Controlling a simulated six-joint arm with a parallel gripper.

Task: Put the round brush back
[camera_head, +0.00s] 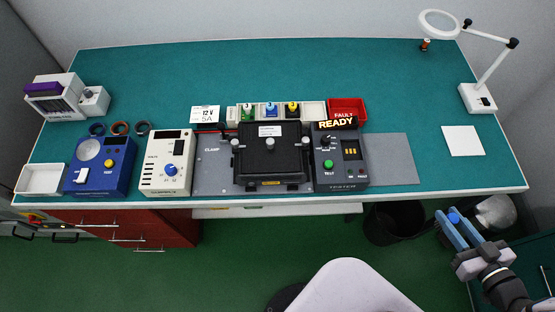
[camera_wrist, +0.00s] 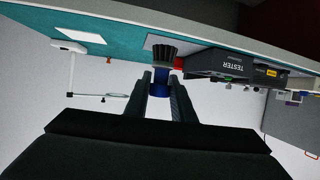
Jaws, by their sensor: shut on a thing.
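The round brush (camera_wrist: 162,53) has a dark flared bristle head and a blue body. My gripper (camera_wrist: 160,82) is shut on its blue part in the wrist view, with the bristle head sticking out beyond the fingertips. In the head view my gripper (camera_head: 449,222) is at the lower right, off the front edge of the bench. A blue bit of the brush (camera_head: 455,218) shows between the fingers there; its bristles cannot be made out.
The teal bench (camera_head: 330,75) has wide free room at the back. A black tester (camera_head: 340,160), grey mat (camera_head: 391,158), white square (camera_head: 462,141), red bin (camera_head: 346,108) and magnifier lamp (camera_head: 480,97) stand at the right. A small orange-and-black item (camera_head: 425,45) is near the back edge.

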